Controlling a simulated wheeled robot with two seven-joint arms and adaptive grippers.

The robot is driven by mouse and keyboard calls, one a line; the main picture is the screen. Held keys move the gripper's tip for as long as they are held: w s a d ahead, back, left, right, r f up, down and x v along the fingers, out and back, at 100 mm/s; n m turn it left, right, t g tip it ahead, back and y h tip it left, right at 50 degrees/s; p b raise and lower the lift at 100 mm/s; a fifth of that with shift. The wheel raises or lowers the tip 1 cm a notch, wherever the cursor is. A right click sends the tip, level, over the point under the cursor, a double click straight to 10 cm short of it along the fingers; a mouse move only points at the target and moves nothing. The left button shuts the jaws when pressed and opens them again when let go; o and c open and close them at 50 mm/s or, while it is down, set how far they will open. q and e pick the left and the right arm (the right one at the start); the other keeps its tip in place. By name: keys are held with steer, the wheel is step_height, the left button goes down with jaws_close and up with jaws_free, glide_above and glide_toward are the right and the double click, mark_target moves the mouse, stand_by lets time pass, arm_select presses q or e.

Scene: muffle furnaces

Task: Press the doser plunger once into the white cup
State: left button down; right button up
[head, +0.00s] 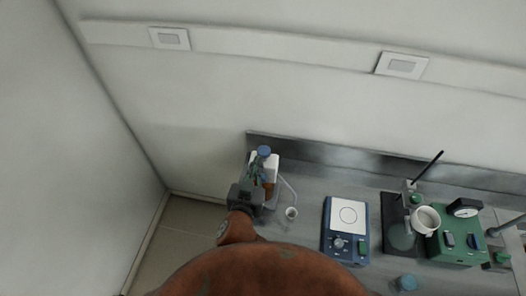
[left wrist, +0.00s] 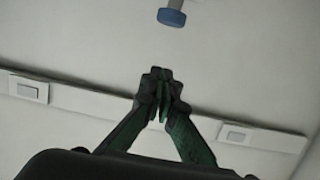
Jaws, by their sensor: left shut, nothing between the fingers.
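The doser stands at the left end of the bench, an amber bottle (head: 268,188) with a white body and a blue plunger knob (head: 264,151). The knob also shows on a thin stem in the left wrist view (left wrist: 171,17), apart from the fingertips. A small white cup (head: 291,213) stands on the bench at the end of the doser's curved, pale tube. My left gripper (head: 258,168) is shut and empty beside the doser, partly covering it; its dark fingertips meet in the left wrist view (left wrist: 160,84). My right gripper is not in view.
A blue balance-like device (head: 340,263) stands right of the cup. Further right are a dark stand (head: 399,238), a white round vessel (head: 425,219) and a green device with a gauge (head: 458,248). A wall is at left; a metal backsplash runs behind the bench.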

arm_select(q)
steer(key=p, duration=0.3)
glide_above(263, 155)
step_height(263, 155, down, 2)
steer(key=shift+s+f, duration=0.1)
steer(key=shift+f, duration=0.05)
step_height(263, 155, down, 3)
steer(key=shift+f+p, duration=0.2)
steer(key=shift+p, duration=0.1)
steer(key=shift+d+f, duration=0.1)
steer(key=shift+f, duration=0.4)
step_height(263, 155, down, 4)
steer(key=b, duration=0.3)
steer(key=shift+f, duration=0.15)
